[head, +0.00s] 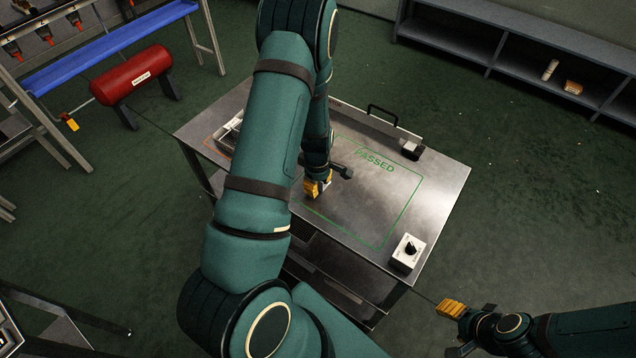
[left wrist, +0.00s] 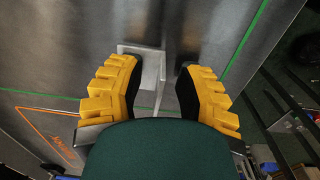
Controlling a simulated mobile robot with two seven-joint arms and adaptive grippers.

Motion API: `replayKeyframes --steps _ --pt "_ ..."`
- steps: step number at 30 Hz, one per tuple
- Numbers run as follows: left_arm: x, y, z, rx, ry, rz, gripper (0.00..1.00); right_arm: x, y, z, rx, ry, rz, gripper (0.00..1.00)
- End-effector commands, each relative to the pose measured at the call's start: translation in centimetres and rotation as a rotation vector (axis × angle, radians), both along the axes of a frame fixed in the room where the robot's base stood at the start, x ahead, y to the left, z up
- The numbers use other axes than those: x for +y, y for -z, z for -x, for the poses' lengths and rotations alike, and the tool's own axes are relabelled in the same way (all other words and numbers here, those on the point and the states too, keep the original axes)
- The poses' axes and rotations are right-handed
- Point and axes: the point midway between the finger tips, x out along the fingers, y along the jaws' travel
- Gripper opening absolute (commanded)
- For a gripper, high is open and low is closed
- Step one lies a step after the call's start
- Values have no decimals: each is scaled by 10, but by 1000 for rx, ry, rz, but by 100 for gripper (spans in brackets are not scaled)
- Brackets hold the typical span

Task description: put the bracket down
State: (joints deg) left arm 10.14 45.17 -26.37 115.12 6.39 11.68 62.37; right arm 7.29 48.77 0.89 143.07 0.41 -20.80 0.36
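The bracket (left wrist: 150,66) is a small grey metal angle piece with a flat plate and an upright flange. In the left wrist view it lies between my left gripper's yellow fingers (left wrist: 158,88), with a gap visible beside the flange, so the gripper looks open around it. The bracket appears to rest on the steel table top, inside a corner of the green outline marked PASSED (head: 375,161). In the head view my left gripper (head: 318,187) is low over the table and mostly hides the bracket. My right gripper (head: 451,308) is off the table's near right side; its finger gap is unclear.
The steel table (head: 440,185) carries a control box with a knob (head: 408,253) and a small black item (head: 412,150). A grey tray (head: 232,130) is partly hidden behind my left arm. An orange outline (left wrist: 50,130) lies beside the green one. Much of the green area is clear.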

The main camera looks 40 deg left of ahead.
Motion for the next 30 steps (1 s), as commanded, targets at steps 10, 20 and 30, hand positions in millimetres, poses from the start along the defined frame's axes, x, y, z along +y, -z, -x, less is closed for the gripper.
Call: replayKeyframes --steps 10,20,30 --pt "0 -9 -1 -2 1 -1 34 0 -4 -1 -3 2 0 57" --pt "0 -74 1 -5 1 -2 34 -1 -18 -6 -13 10 3 57" --pt "-1 -120 3 -2 1 0 34 -2 -28 -9 -21 17 5 57"
